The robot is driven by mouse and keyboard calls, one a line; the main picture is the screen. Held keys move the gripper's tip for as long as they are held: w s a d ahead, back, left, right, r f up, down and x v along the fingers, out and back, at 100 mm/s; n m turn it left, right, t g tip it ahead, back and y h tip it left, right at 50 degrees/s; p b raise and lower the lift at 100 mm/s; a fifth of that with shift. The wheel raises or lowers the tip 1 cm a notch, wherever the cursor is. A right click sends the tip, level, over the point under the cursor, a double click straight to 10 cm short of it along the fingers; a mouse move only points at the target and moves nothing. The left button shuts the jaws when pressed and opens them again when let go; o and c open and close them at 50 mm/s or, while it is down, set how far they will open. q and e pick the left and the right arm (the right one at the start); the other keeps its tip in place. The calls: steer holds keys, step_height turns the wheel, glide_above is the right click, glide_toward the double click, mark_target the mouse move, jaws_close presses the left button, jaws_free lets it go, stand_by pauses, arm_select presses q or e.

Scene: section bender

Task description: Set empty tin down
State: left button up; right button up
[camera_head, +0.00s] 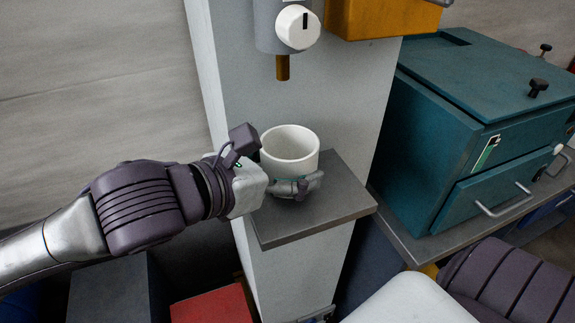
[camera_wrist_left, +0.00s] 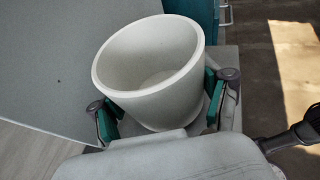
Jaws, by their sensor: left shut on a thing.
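The empty tin (camera_head: 290,147) is a white, open-topped cup, upright at the grey shelf (camera_head: 335,205) on the pale column. My left gripper (camera_head: 296,187) reaches in from the left and is shut on the tin near its lower part. In the left wrist view the tin (camera_wrist_left: 150,68) stands between the two green-padded fingers (camera_wrist_left: 167,103), and its inside is bare. The tin's base is hidden by the fingers, so I cannot tell whether it touches the shelf. My right gripper is not in view.
A dispenser with a white knob (camera_head: 298,27) and a brown nozzle (camera_head: 283,67) hangs above the tin. A teal cabinet (camera_head: 470,130) stands to the right on a grey bench. A red box (camera_head: 212,305) is low at the left. The shelf's front right part is clear.

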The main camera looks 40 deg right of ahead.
arm_select(q)
steer(key=shift+f, duration=0.8)
steer(key=shift+f, duration=0.15)
steer(key=o, duration=0.9)
